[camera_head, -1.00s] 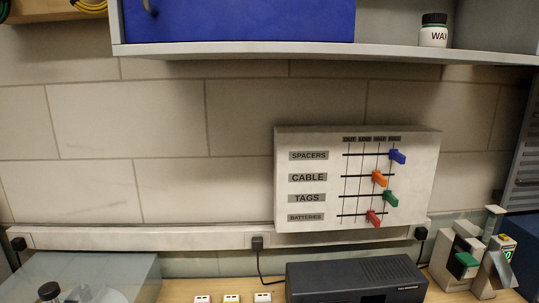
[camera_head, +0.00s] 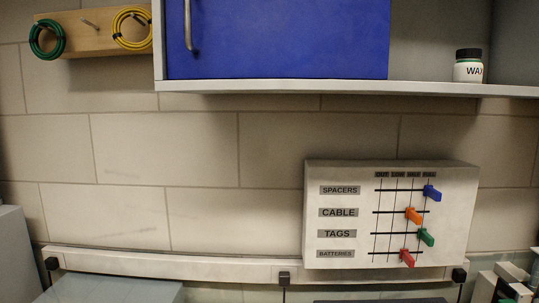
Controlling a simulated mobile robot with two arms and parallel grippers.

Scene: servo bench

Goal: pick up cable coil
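A green cable coil (camera_head: 33,42) hangs on a wooden peg board (camera_head: 80,45) at the upper left of the head view. A yellow cable coil (camera_head: 119,27) hangs on the same board, to the right of the green one. A bare peg shows between them. Neither of my grippers is in the head view.
A blue cabinet door (camera_head: 280,40) is shut right of the peg board, above a grey shelf edge (camera_head: 330,90). A wax jar (camera_head: 468,66) stands on the shelf. A white slider panel (camera_head: 320,180) and a socket rail (camera_head: 220,269) sit lower on the wall.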

